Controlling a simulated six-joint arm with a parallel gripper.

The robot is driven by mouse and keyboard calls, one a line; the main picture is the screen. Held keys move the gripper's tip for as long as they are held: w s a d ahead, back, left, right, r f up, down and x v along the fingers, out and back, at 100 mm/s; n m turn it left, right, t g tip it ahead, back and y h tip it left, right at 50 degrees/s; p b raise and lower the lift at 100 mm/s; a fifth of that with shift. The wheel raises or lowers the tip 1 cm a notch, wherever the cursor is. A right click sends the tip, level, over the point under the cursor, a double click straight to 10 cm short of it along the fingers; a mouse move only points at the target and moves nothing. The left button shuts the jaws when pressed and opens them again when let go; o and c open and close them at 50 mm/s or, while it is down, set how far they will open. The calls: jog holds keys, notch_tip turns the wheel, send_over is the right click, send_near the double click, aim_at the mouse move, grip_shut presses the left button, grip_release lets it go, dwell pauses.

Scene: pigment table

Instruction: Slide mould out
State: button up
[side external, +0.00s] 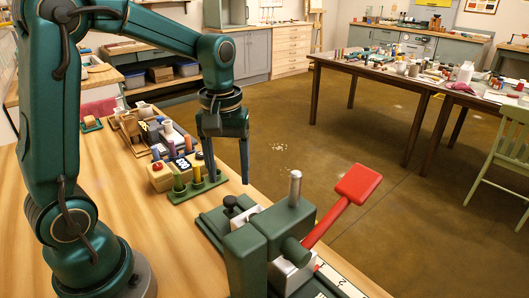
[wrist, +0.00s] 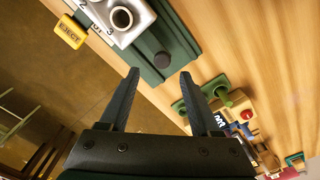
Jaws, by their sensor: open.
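In the side view, a white part (side external: 246,214) shows next to the knob (side external: 230,202), mostly hidden by the green press body (side external: 246,256). The press has a raised red lever (side external: 340,205). My gripper (side external: 231,182) is open and empty above the table, behind the knob; its fingers (wrist: 160,74) point toward the base in the wrist view.
A yellow EJECT label (wrist: 70,31) is beside the mould. A green rack (side external: 198,188) with coloured pegs and a wooden tray (side external: 130,135) of blocks stand left of my gripper. The table's edge (side external: 262,192) is close by; the wooden top (side external: 160,235) in front is clear.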

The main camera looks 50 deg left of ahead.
aim_at(229, 198)
jog(key=shift+s+a+f, duration=0.1)
jog(key=shift+f, duration=2.75)
grip_shut()
jog(key=shift+r, duration=0.1)
